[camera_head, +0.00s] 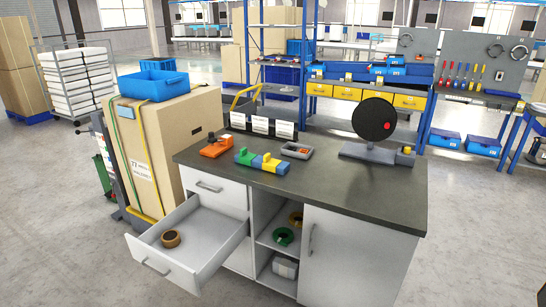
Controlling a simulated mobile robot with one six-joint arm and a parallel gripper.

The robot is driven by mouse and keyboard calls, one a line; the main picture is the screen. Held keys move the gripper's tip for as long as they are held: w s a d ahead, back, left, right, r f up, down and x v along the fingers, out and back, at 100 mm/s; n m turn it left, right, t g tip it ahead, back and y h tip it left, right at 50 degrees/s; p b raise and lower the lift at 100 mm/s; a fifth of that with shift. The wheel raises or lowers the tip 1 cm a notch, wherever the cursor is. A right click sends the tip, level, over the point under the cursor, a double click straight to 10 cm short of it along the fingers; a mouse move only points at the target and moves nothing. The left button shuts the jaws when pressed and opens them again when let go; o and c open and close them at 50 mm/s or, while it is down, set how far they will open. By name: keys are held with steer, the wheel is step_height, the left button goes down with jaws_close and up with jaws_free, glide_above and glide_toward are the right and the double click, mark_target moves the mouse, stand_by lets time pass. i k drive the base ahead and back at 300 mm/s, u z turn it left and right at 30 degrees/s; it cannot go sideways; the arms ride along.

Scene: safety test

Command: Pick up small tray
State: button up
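A small grey tray (287,154) lies on the dark top of the workbench (340,190), near the middle of its back half. A small orange-red item (303,151) shows inside it. My gripper is not in view, and nothing touches the tray from above.
An orange tool (215,147) sits at the left, and a stand with a black disc (374,117) at the right back. The bench's front right top is clear. An open drawer (208,259) holding a brown tape roll (171,239) juts out front left. A large carton (175,142) bears a blue bin (153,87).

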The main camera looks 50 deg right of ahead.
mark_target(289, 152)
steer(key=z, duration=0.05)
steer(key=i, duration=0.65)
steer(key=z, duration=0.7)
